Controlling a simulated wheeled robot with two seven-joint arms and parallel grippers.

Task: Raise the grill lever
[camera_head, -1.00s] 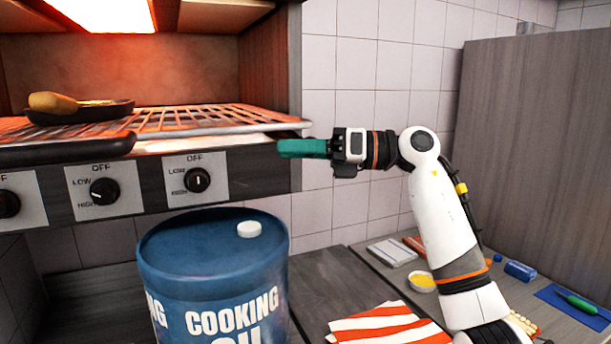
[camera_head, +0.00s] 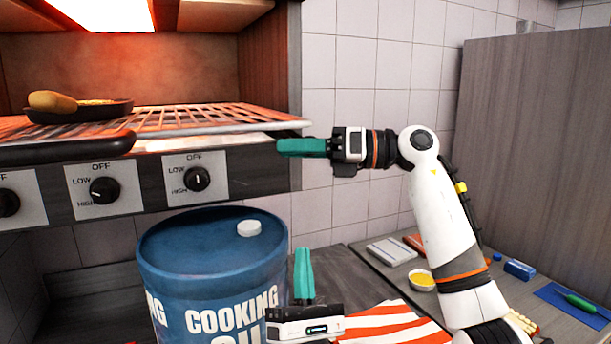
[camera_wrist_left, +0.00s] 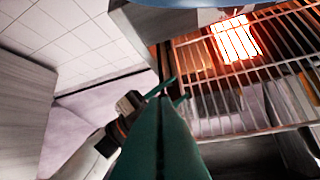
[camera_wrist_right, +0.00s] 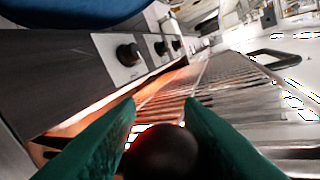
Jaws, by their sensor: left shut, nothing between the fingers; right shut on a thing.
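The grill rack (camera_head: 220,118) sits under the glowing heater with a black bar handle (camera_head: 70,149) at its front. The lever's dark round knob (camera_wrist_right: 160,152) shows between the green fingers of my right gripper (camera_wrist_right: 160,110) in the right wrist view. In the head view my right gripper (camera_head: 290,147) is at the rack's front right corner, and its fingers hide the knob. It is shut on the knob. My left gripper (camera_head: 303,265) is shut and empty, fingers pointing up, beside the oil drum and below the rack; its green fingers (camera_wrist_left: 165,140) fill the left wrist view's bottom middle.
A blue cooking oil drum (camera_head: 212,250) stands under the control panel with its dials (camera_head: 197,179). A dark pan (camera_head: 80,112) with food sits on the rack. A striped cloth (camera_head: 395,326) and a yellow-filled bowl (camera_head: 421,280) lie on the counter at right.

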